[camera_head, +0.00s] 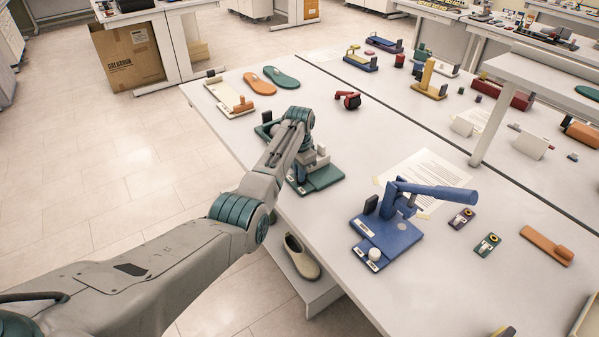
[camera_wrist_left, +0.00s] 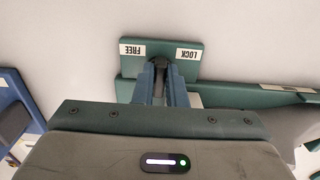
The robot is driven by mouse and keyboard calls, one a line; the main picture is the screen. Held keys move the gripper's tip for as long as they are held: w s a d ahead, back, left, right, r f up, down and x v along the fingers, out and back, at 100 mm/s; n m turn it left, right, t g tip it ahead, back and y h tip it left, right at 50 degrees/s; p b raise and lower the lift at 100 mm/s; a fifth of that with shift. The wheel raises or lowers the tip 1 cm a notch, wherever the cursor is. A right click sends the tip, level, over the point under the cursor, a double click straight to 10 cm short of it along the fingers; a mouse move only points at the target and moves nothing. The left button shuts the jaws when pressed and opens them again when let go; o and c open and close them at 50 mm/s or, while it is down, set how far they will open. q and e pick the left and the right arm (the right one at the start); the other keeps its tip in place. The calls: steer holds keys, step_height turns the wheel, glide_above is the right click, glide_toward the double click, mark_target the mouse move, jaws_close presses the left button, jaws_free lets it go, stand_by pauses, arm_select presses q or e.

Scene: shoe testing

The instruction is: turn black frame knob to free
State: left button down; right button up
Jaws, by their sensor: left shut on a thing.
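A green plate (camera_wrist_left: 188,52) carries two white labels, FREE (camera_wrist_left: 132,50) and LOCK (camera_wrist_left: 187,54), which read upside down in the left wrist view. A dark knob (camera_wrist_left: 159,76) shows at the plate's lower edge, between the two labels. My left gripper (camera_wrist_left: 160,68) is shut on this knob, one finger on each side. The fingers cover much of it, so I cannot tell exactly which label it points to. In the head view my left arm reaches over the green device (camera_head: 322,180) and hides part of it. My right gripper is not in view.
A blue lever device (camera_head: 392,238) stands on the table to the right of the green one. A paper sheet (camera_head: 432,172) lies behind it. Orange and green insoles (camera_head: 260,84) and a beige device (camera_head: 230,100) are further back. A shoe (camera_head: 301,257) sits on a lower shelf.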

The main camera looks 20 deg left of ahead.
arm_select(q)
steer(key=shift+r+m, duration=0.1)
steer(key=shift+m, duration=0.5)
steer(key=shift+w+r+m+p, duration=0.15)
steer(key=shift+m+p, duration=0.55)
steer(key=shift+m, duration=0.4)
steer(key=m+p, duration=0.1)
steer(key=m, duration=0.3)
steer(key=shift+w+a, duration=0.15)
steer(key=m, duration=0.5)
steer(key=shift+w+m, duration=0.2)
steer(key=shift+m, duration=0.2)
steer(key=m, duration=0.4)
steer(key=shift+w, duration=0.15)
steer(key=shift+m, duration=0.3)
steer(key=c, duration=1.5)
jaws_free()
